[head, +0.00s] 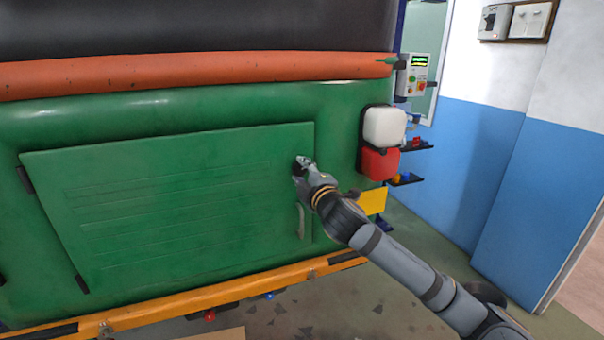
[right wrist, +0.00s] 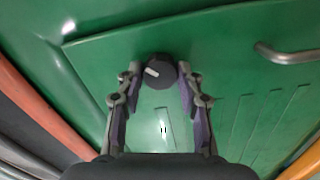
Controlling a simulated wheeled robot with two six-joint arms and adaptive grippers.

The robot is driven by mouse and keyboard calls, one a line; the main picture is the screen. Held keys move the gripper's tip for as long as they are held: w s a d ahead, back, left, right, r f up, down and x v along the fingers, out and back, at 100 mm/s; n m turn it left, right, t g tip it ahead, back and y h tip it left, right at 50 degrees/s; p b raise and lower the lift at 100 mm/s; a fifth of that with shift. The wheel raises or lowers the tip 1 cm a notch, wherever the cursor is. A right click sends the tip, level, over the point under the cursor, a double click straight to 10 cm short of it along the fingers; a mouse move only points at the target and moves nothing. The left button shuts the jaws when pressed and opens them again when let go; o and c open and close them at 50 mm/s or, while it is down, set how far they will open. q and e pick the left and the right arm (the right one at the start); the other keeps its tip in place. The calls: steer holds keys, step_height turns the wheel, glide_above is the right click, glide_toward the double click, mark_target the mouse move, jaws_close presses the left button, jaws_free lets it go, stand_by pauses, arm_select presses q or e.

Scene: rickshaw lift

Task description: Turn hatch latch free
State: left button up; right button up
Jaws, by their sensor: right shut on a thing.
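The green hatch (head: 170,205) is shut flat on the green rickshaw body and shows dark hinges at its left edge. A dark round latch knob with a pale mark (right wrist: 158,71) sits near the hatch's corner in the right wrist view. My right gripper (right wrist: 158,80) has its two fingers on either side of the knob, shut on it. In the head view my right gripper (head: 303,168) is at the hatch's upper right and hides most of the knob. My left gripper is in neither view.
A metal handle (head: 301,221) is on the hatch below my gripper; it also shows in the right wrist view (right wrist: 287,54). White and red lamps (head: 383,127) stick out right of the hatch. An orange rail (head: 190,300) runs below. Floor at right is clear.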

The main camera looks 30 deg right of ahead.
steer(key=m+b, duration=0.1)
steer(key=m, duration=0.3)
steer(key=shift+f+m, duration=0.1)
steer(key=shift+m, duration=0.2)
steer(key=shift+m+b, duration=0.85)
steer(key=shift+m, duration=1.15)
steer(key=o, duration=1.2)
steer(key=shift+r, duration=0.2)
step_height(320, 180, up, 10)
steer(key=shift+f, duration=0.1)
